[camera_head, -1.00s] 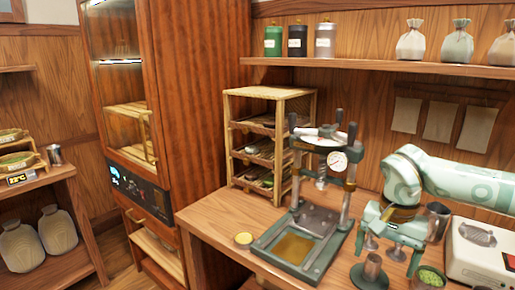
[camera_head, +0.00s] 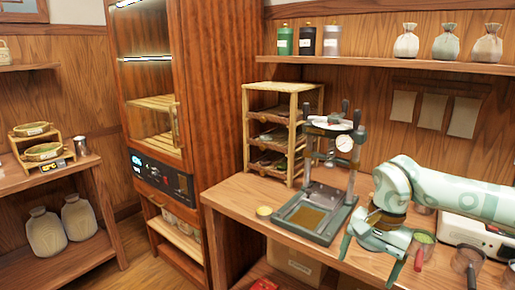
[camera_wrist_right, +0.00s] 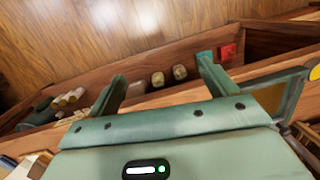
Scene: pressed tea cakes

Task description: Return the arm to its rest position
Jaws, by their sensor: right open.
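My right arm reaches in from the right edge of the head view, pale green with a patterned sleeve. My right gripper (camera_head: 371,264) hangs at the front edge of the wooden worktable (camera_head: 232,197), to the right of the press (camera_head: 318,212). Its two fingers are spread and nothing is between them. In the right wrist view the open gripper (camera_wrist_right: 162,70) shows both fingers apart, with the floor and a low shelf beyond. My left gripper is not in view.
A bamboo rack (camera_head: 283,88) stands behind the press. The floor (camera_head: 137,249) at left is clear.

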